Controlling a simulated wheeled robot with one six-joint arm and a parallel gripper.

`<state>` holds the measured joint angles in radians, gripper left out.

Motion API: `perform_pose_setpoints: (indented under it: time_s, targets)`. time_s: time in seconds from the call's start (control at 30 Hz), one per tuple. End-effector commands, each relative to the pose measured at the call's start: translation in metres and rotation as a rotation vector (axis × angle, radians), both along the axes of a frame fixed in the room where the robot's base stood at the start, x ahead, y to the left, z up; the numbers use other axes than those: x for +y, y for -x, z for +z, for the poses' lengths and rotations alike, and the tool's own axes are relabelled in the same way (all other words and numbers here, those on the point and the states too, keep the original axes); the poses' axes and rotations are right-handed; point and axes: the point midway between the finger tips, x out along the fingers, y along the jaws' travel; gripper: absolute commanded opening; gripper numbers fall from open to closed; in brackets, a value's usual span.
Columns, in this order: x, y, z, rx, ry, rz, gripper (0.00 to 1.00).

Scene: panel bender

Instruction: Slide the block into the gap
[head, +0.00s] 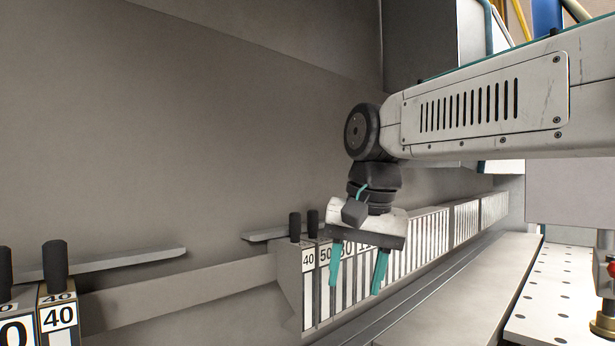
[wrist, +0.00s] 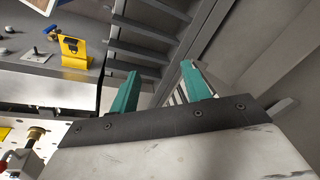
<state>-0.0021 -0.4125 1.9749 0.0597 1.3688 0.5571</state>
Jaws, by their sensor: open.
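My gripper (head: 358,271) is open and empty, its two teal fingers pointing down in front of the right-hand row of blocks. In the wrist view my gripper (wrist: 160,88) shows both fingers spread apart with nothing between them. The row of striped blocks (head: 420,240) runs away to the right, with a block labelled 40 (head: 308,258) at its near end. A block labelled 40 (head: 58,318) with a black peg handle stands at the lower left. The gap (head: 185,295) lies between the left blocks and the right row, with a plain rail behind it.
Grey ledges (head: 120,264) jut from the back wall above the gap. A perforated white table (head: 555,290) is at the right, with a red-topped fitting on its edge. A yellow bracket (wrist: 72,55) stands on a grey surface in the wrist view.

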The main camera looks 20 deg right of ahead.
Motion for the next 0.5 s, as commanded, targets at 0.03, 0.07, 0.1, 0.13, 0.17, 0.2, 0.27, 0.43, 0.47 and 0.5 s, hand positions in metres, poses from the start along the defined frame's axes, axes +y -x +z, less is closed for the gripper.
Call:
perform_pose_setpoints:
  time_s: [0.03,0.07,0.1,0.13,0.17,0.2,0.27,0.43,0.47,0.5]
  targets:
    - [0.002,-0.026,0.022,-0.01,-0.024,-0.07,0.47]
    - [0.003,-0.039,0.035,-0.014,-0.041,-0.116,0.47]
    - [0.005,-0.057,0.051,-0.021,-0.065,-0.178,0.47]
    - [0.006,-0.069,0.062,-0.024,-0.081,-0.223,0.47]
    - [0.006,-0.081,0.073,-0.029,-0.097,-0.265,0.47]
    - [0.008,-0.096,0.086,-0.033,-0.118,-0.318,0.47]
    - [0.009,-0.115,0.102,-0.038,-0.149,-0.392,0.47]
    - [0.012,-0.151,0.132,-0.047,-0.209,-0.534,0.47]
    - [0.012,-0.155,0.135,-0.048,-0.217,-0.55,0.47]
    - [0.012,-0.159,0.137,-0.048,-0.223,-0.565,0.47]
